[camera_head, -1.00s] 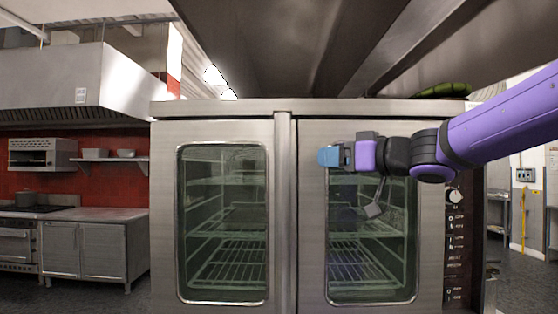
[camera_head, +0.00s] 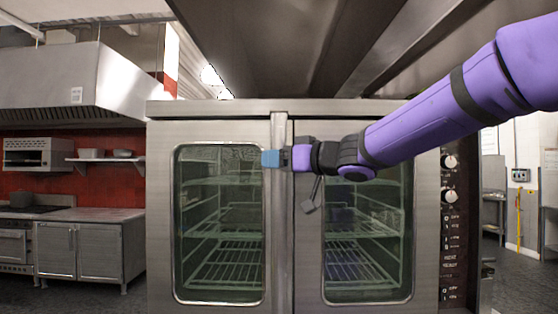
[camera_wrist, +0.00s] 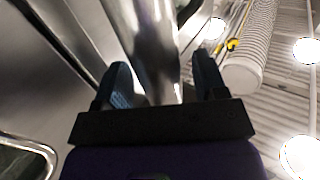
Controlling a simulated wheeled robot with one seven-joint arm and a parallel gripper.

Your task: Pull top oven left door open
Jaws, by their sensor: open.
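The oven's left door (camera_head: 162,220) is shut and has a framed glass window with wire racks behind it. A vertical metal handle bar (camera_head: 279,225) runs along the seam between the two doors. My gripper (camera_head: 270,158), with blue fingers, is in front of the upper part of this bar. In the wrist view the bar (camera_wrist: 148,40) passes between the two open fingers (camera_wrist: 160,72). The fingers do not appear closed on it, and I cannot tell whether either finger touches it.
The right oven door (camera_head: 309,270) is also shut, with my forearm across its upper part. A knob panel (camera_head: 451,215) is at its right. A metal ledge (camera_head: 220,109) runs above the doors. A counter (camera_head: 85,250) and red wall stand at far left.

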